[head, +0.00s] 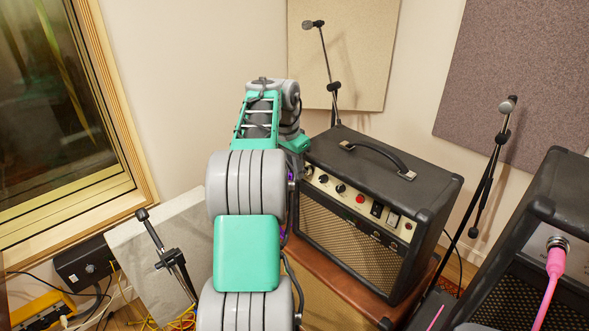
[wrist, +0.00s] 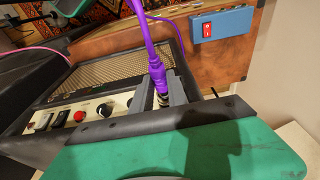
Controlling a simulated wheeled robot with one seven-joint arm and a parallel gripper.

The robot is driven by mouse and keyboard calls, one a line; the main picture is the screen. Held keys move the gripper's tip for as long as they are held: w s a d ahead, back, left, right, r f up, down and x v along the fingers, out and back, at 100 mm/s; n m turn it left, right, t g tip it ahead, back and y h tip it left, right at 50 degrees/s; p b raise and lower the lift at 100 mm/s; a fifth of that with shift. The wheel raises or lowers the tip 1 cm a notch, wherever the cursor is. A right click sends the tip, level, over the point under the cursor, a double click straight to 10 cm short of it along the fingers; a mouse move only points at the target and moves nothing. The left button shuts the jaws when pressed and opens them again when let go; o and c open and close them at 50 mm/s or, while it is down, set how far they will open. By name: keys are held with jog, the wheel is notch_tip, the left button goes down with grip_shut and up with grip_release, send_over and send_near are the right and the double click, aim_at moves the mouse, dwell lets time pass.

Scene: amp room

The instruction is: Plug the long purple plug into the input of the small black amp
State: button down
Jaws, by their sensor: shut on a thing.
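The purple plug (wrist: 157,78) is in the wrist view with its purple cable running up; its metal end (wrist: 163,98) points down toward the amp's edge. My gripper (wrist: 163,92) is shut on the plug, one grey finger on each side. The small black amp (head: 385,190) stands in the middle of the head view; its control panel also shows in the wrist view (wrist: 62,118). The plug is at the knob end of that panel. The input and the plug's tip are hidden, so I cannot tell whether they touch. My arm hides the gripper in the head view.
The amp sits on a reddish-brown wooden top (head: 335,285). A second black amp (head: 540,215) at right holds a pink plug (head: 555,265). Microphone stands are behind (head: 328,70) and right (head: 490,175). A blue switch box (wrist: 222,25) is on wood. A window is left.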

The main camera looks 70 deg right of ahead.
jog(key=shift+d, duration=0.15)
jog(key=c, duration=1.2)
grip_release()
